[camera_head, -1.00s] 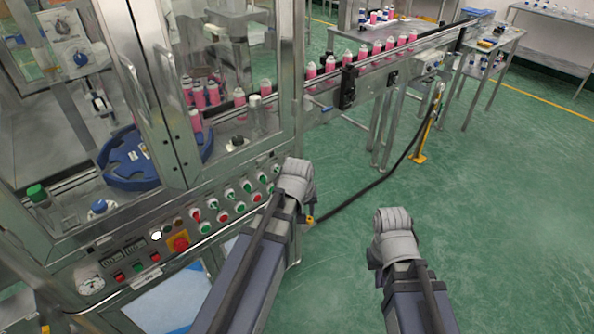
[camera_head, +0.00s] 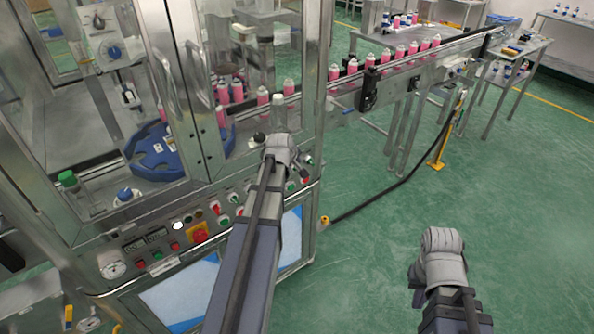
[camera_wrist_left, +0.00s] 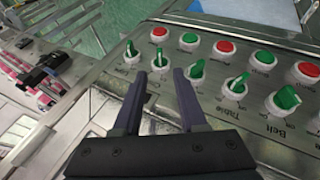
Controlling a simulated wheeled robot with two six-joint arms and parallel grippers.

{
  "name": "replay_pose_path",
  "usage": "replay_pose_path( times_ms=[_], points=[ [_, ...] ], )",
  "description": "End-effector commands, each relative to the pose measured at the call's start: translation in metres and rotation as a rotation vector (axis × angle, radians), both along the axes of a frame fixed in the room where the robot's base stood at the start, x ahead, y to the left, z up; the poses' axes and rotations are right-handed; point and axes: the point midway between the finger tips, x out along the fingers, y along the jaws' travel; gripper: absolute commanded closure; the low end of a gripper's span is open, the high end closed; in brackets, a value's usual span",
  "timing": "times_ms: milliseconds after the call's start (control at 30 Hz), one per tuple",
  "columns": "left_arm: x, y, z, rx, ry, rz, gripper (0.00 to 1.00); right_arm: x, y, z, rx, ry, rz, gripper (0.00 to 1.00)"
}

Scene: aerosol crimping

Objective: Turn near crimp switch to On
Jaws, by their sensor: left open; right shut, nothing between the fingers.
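A row of green switch knobs runs along the metal panel in the left wrist view. One green knob (camera_wrist_left: 160,58) lies between the tips of my open left gripper (camera_wrist_left: 160,74); I cannot tell whether they touch it. The labels are too blurred to tell which is the near crimp switch. In the head view my left gripper (camera_head: 278,150) covers part of the panel, its fingers hidden. My right gripper (camera_head: 440,245) is shut and empty over the floor.
Red and green buttons (camera_wrist_left: 225,47) line the panel beyond the knobs. A red and yellow emergency stop (camera_head: 200,232) is further left. Glass doors (camera_head: 185,90) rise behind the panel. A conveyor carries pink cans (camera_head: 400,52).

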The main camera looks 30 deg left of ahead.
Motion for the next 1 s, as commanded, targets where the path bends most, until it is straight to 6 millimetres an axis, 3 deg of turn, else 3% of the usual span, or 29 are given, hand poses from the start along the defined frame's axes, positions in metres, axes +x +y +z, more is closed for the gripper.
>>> replay_pose_path(
  times_ms=[400,767,1000],
  points=[
    [0.034,0.01,-0.05,0.0,0.001,-0.001,0.59,0.0,0.0,-0.05,0.0,0.0,0.0,1.0],
    [0.037,0.011,-0.051,0.0,0.001,-0.001,0.59,0.0,0.0,-0.051,0.0,0.0,0.0,1.0],
    [0.037,0.011,-0.051,0.0,0.001,-0.001,0.86,0.0,0.0,-0.051,0.0,0.0,0.0,1.0]
  ],
)
